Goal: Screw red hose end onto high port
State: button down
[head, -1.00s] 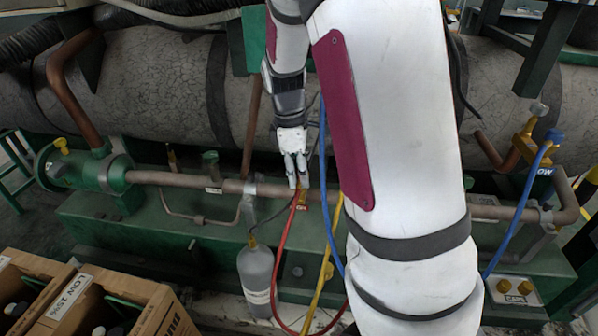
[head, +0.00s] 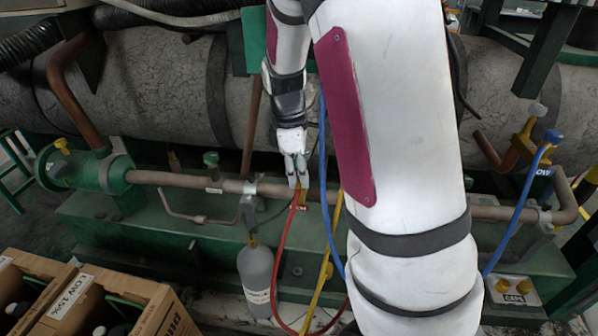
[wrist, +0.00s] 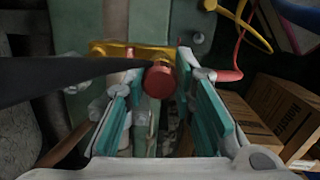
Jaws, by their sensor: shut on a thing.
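The red hose end (wrist: 158,81) shows as a round red cap between my gripper's fingers in the wrist view. My gripper (head: 298,182) is shut on it, with one teal-padded finger on each side. The yellow brass port fitting (wrist: 112,48) lies right at the hose end in the wrist view; I cannot tell how far they are joined. The red hose (head: 283,240) hangs down from the fingertips. A dark bar crosses the wrist view and hides part of the fitting.
A yellow hose (head: 325,265) and a blue hose (head: 330,230) hang close to the right of the red one. A grey cylinder (head: 257,280) stands below. Another blue hose (head: 518,220) is attached at the right port. Cardboard boxes (head: 95,300) stand at lower left.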

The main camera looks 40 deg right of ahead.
jog(key=shift+f+b, duration=0.6)
jog(key=shift+f, duration=0.3)
dwell(0.7)
jog(key=shift+m+p, duration=0.95)
jog(key=shift+m, duration=1.15)
jog(key=shift+r+m+y+p, duration=0.1)
jog(key=shift+m+y+p, duration=0.2)
jog(key=shift+m+p, duration=0.65)
jog(key=shift+m, duration=0.55)
jog(key=shift+g, duration=0.3)
jog(key=shift+d+m+y+p, duration=0.1)
jog(key=shift+m+y+p, duration=0.2)
jog(key=shift+m+p, duration=1)
jog(key=shift+m+b, duration=0.5)
jog(key=shift+b, duration=0.05)
